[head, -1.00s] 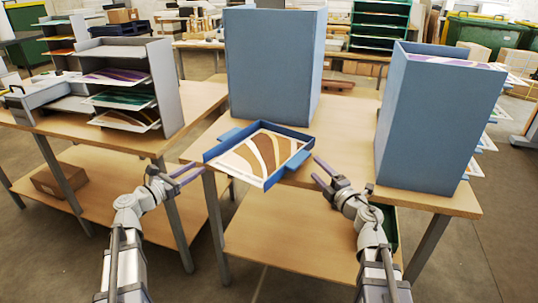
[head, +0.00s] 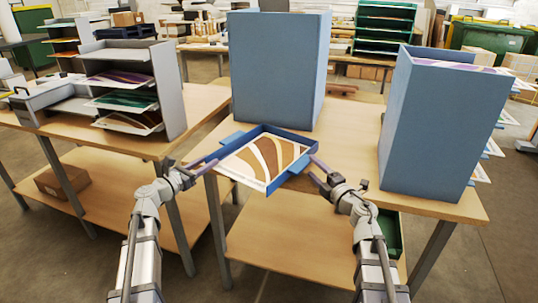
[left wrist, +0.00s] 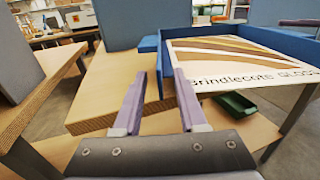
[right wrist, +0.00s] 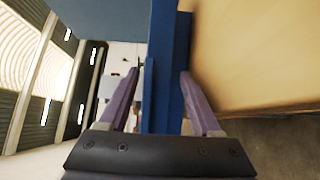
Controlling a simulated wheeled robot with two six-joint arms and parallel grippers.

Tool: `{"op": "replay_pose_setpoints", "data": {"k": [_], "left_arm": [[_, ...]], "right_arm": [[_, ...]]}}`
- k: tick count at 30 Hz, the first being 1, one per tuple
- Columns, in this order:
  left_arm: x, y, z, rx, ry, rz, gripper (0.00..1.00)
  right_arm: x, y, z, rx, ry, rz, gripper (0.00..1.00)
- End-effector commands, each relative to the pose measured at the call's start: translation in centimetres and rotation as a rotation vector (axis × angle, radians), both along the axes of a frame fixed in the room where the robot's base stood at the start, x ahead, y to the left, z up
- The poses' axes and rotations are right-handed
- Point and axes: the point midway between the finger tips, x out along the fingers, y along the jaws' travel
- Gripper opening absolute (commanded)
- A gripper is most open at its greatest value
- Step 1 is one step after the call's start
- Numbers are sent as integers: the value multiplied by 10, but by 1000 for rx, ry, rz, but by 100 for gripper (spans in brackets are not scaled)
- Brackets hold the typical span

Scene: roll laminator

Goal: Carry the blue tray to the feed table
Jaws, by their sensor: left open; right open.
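The blue tray (head: 291,171) sits at the near left edge of the middle bench and holds a printed sheet (head: 262,158) with brown and white waves. My left gripper (head: 208,164) is open at the tray's left corner; in the left wrist view the tray's wall (left wrist: 183,98) runs close by its fingers. My right gripper (head: 318,171) is open at the tray's right side; in the right wrist view the tray's blue wall (right wrist: 156,70) stands between its fingers. I cannot tell which surface is the feed table.
A tall blue box (head: 278,70) stands behind the tray, and another blue box (head: 440,125) stands to the right. The left bench (head: 70,133) bears a grey sheet rack (head: 170,90) and a grey machine (head: 45,97). A green bin (left wrist: 236,104) sits below the bench top.

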Motion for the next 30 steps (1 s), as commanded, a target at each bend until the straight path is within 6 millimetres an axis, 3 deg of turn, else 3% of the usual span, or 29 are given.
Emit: {"op": "replay_pose_setpoints", "data": {"k": [3, 10, 26, 30], "left_arm": [[20, -13, 0, 0, 0, -2, 41], [43, -30, 0, 0, 0, -1, 41], [51, -37, 0, 0, 0, 0, 41], [51, -37, 0, 0, 0, 0, 26]], "right_arm": [[15, 6, 0, 0, 0, 1, 65], [31, 14, 0, 0, 0, 0, 65], [37, 18, 0, 0, 0, 0, 65], [37, 18, 0, 0, 0, 0, 49]]}}
